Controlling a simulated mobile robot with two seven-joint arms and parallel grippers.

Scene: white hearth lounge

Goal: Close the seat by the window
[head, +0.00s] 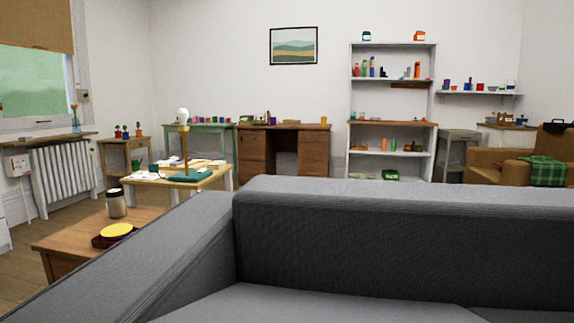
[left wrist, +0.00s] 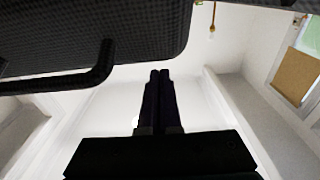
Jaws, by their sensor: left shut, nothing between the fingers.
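The window (head: 36,88) is at the far left of the head view, with a brown blind (head: 36,24) drawn over its upper part. No seat with a lid can be made out by it; a radiator (head: 66,172) stands below the sill. My left gripper (left wrist: 160,76) shows only in the left wrist view, its dark fingers together and empty, with pale wall or ceiling behind. A brown blind (left wrist: 298,76) shows at that view's right edge, well away from the fingers. My right gripper is in neither view.
A grey sofa (head: 400,235) fills the near foreground. Left of it is a wooden side table (head: 62,240) with a jar (head: 116,204) and a yellow-topped dish (head: 116,230). Behind stands a table with a lamp (head: 184,140). Some bare floor (head: 25,265) shows at the left.

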